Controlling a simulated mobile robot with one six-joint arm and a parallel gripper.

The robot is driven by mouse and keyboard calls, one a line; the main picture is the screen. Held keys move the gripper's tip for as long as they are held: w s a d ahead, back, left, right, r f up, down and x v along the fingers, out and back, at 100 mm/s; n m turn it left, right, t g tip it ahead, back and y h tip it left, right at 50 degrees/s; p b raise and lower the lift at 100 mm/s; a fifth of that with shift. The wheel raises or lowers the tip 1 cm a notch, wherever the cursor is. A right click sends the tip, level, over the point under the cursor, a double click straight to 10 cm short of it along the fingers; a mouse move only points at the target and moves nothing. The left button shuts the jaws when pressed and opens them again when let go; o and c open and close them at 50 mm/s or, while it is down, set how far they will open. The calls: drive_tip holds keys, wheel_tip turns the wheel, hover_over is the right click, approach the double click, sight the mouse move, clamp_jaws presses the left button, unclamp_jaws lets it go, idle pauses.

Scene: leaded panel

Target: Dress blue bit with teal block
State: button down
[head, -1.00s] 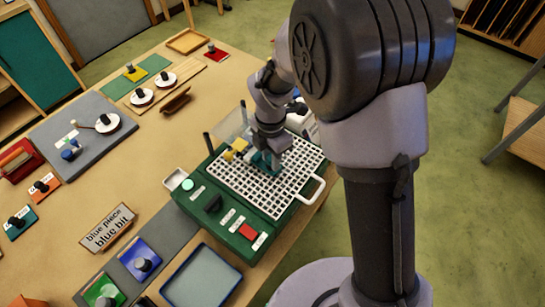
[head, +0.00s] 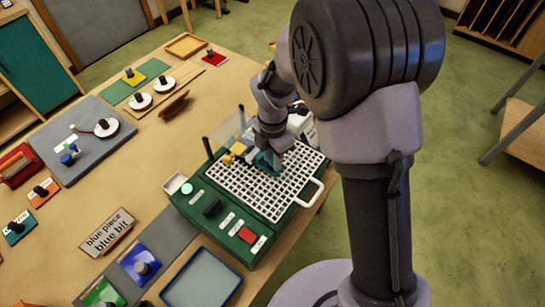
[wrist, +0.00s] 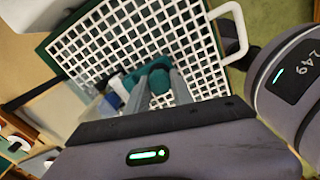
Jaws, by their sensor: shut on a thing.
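My gripper (wrist: 158,92) is shut on the teal block (wrist: 130,78), whose dark knob sits between the fingers in the wrist view. In the head view my gripper (head: 268,150) and the teal block (head: 266,163) are low over the far left part of the white grid (head: 255,190) on the green machine (head: 205,225). A yellow piece (head: 237,150) is just left of the block, by the clear shield. I cannot make out the blue bit, or whether the block touches anything; the gripper and block cover that spot.
The machine has a round pale green light (head: 187,188), a red switch (head: 247,236) and a white side handle (head: 310,193). A sign (head: 107,232) reads "blue piece, blue bit". A blue-rimmed tray (head: 202,278) and a blue plate with a knob (head: 140,264) lie in front.

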drive_tip(key=shift+w, duration=0.1)
drive_tip(key=shift+w+d+r+p, duration=0.1)
drive_tip(key=shift+w+d+p, duration=0.25)
drive_tip(key=shift+w, duration=0.1)
drive_tip(key=shift+s+a, duration=0.1)
idle(0.3)
drive_tip(key=shift+s+a, duration=0.3)
drive_tip(key=shift+s, duration=0.15)
drive_tip(key=shift+s+a, duration=0.15)
drive_tip(key=shift+s, duration=0.1)
drive_tip(key=shift+s+a, duration=0.3)
drive_tip(key=shift+w+d, duration=0.15)
idle(0.5)
drive_tip(key=shift+w+d, duration=0.3)
drive_tip(key=shift+w, duration=0.1)
